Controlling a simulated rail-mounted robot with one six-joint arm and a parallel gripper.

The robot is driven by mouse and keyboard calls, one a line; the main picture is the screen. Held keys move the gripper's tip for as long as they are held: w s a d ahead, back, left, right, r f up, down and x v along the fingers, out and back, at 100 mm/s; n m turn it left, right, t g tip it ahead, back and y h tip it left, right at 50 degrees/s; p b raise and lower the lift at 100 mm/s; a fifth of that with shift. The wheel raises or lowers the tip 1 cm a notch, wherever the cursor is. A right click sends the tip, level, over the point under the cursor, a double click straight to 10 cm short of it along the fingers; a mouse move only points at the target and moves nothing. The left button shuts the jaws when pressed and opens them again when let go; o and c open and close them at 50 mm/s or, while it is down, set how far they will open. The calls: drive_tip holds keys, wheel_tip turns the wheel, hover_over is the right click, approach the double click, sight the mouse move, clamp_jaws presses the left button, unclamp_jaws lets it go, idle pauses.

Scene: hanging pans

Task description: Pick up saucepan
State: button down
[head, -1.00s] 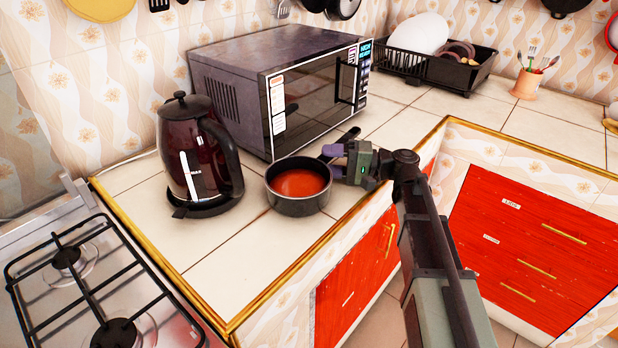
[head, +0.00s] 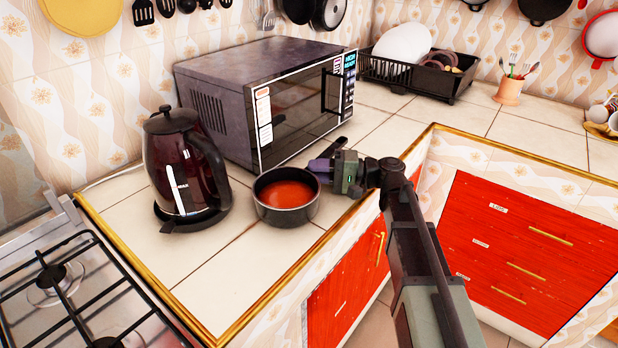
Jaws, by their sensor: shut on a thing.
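The saucepan (head: 287,212) is dark, with an orange-red inside or filling, and sits upright on or just above the tiled counter, in front of the microwave. Its dark handle (head: 338,144) points back and to the right. My gripper (head: 322,168) comes in from the right and is shut on the handle near the pan's rim. The fingers hide part of the handle. I cannot tell whether the pan's base touches the tiles.
A dark red kettle (head: 182,170) stands close to the pan's left. A microwave (head: 265,95) is right behind it. A gas stove (head: 70,300) is at the lower left. A black dish rack (head: 420,75) stands at the back. Counter tiles in front of the kettle are clear.

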drive_tip(key=shift+r, duration=0.15)
wheel_tip(320, 180, up, 20)
drive_tip(key=p, duration=2)
